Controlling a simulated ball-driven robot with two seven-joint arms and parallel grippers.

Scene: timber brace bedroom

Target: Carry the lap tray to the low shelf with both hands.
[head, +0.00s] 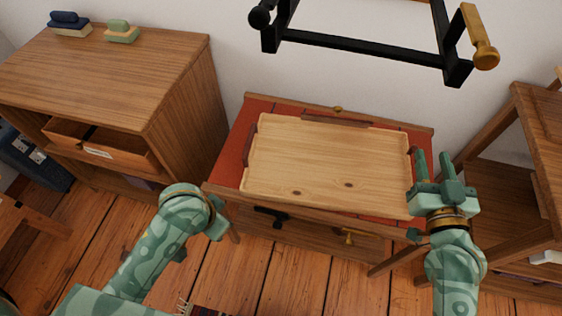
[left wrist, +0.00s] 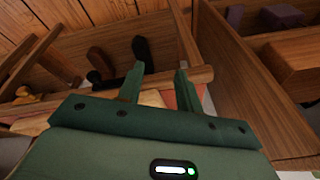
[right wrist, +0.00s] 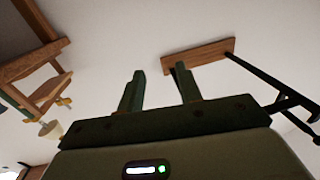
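The lap tray (head: 325,160) is a pale wooden tray with a raised rim and dark brown handles. It lies flat on a small red-topped table (head: 227,160). My right gripper (head: 434,160) is open and empty beside the tray's right end, near its right handle; its open fingers also show in the right wrist view (right wrist: 160,85). My left gripper (head: 217,228) is by the table's front left corner, mostly hidden behind its own wrist. In the left wrist view its fingers (left wrist: 160,85) are apart with the table's edge beyond. A wooden shelf unit (head: 500,190) stands at the right.
A wooden cabinet (head: 120,65) with open compartments stands at the left, folded cloths (head: 121,32) on top. A black wall frame (head: 365,45) with a brass-coloured end hangs above the table. The table front has a black handle (head: 270,213). Plank floor (head: 235,275) shows in front.

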